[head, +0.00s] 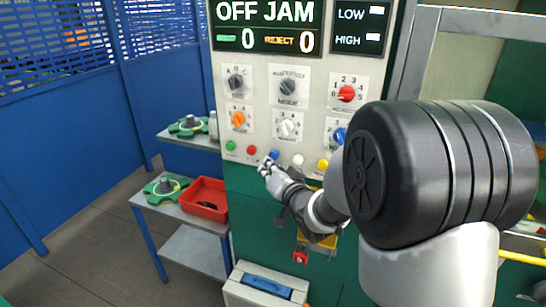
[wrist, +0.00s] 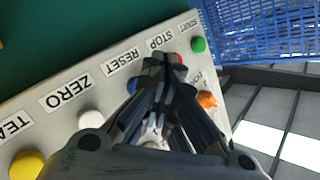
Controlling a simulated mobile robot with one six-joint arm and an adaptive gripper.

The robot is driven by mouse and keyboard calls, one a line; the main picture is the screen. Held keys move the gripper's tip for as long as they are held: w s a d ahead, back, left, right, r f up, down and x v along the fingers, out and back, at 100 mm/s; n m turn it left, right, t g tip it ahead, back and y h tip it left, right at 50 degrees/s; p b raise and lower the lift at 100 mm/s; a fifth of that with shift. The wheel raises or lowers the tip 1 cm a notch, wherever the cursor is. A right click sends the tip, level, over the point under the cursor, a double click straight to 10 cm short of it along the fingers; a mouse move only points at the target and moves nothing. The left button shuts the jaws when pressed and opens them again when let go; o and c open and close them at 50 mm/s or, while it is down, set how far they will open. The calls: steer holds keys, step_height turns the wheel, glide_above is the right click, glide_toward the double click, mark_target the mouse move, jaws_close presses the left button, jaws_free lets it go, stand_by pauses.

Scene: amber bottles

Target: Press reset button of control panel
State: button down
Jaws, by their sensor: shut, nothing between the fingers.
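The control panel (head: 262,120) stands ahead with a row of coloured buttons along its lower edge. There the blue button (wrist: 132,85) is partly hidden behind my fingers. My gripper (head: 266,164) is shut and empty, with its fingertips close to the panel, just below and left of the blue button in the head view. In the wrist view its fingertips (wrist: 161,64) overlap the space between the blue and red buttons. I cannot tell whether they touch anything.
The red stop button (head: 251,149) and green start button (head: 230,145) are left of the blue one; the white button (head: 298,160) and yellow button (head: 322,165) are right. Knobs, including an orange knob (head: 238,119), sit above. A red bin (head: 204,199) stands left.

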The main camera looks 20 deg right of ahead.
steer(key=shift+w+d, duration=0.1)
steer(key=shift+w, duration=0.05)
steer(key=shift+w+d, duration=0.15)
steer(key=shift+w, duration=0.05)
steer(key=shift+w+d, duration=0.3)
steer(key=shift+w, duration=0.05)
stand_by(0.8)
steer(key=shift+a, duration=0.1)
steer(key=shift+s+a+b, duration=0.4)
steer(key=shift+s+a, duration=0.05)
steer(key=shift+s, duration=0.25)
steer(key=s+a, duration=0.1)
steer(key=s, duration=0.1)
steer(key=s+a+b, duration=0.1)
steer(key=s+a, duration=0.1)
stand_by(0.5)
stand_by(0.5)
